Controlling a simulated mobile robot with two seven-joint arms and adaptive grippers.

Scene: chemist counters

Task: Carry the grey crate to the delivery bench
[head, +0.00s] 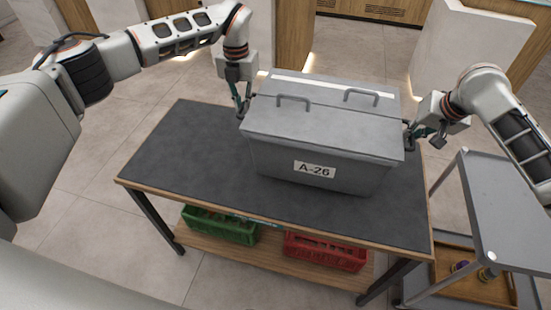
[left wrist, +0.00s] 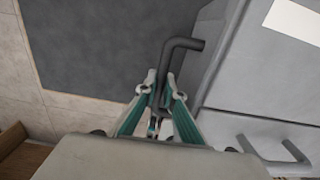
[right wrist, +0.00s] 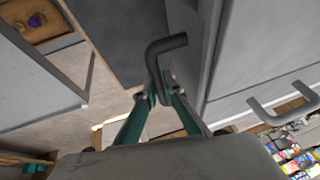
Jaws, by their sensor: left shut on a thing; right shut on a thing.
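The grey crate (head: 270,155), lidded and labelled A-26, is level over the dark-topped bench (head: 180,150). Whether its base touches the top, I cannot tell. My left gripper (head: 243,112) is at the crate's left end, and my right gripper (head: 410,138) is at its right end. In the left wrist view, the left gripper (left wrist: 160,95) is shut on a dark bent side handle (left wrist: 182,44). In the right wrist view, the right gripper (right wrist: 157,93) is shut on the other side handle (right wrist: 165,43). Two more handles sit on the lid.
A green crate (head: 220,226) and a red crate (head: 325,252) stand on the bench's lower shelf. A grey cart (head: 505,205) with a wooden tray (head: 475,285) stands close at the right. Pale counters (head: 480,55) stand behind. Bench top left of the crate is clear.

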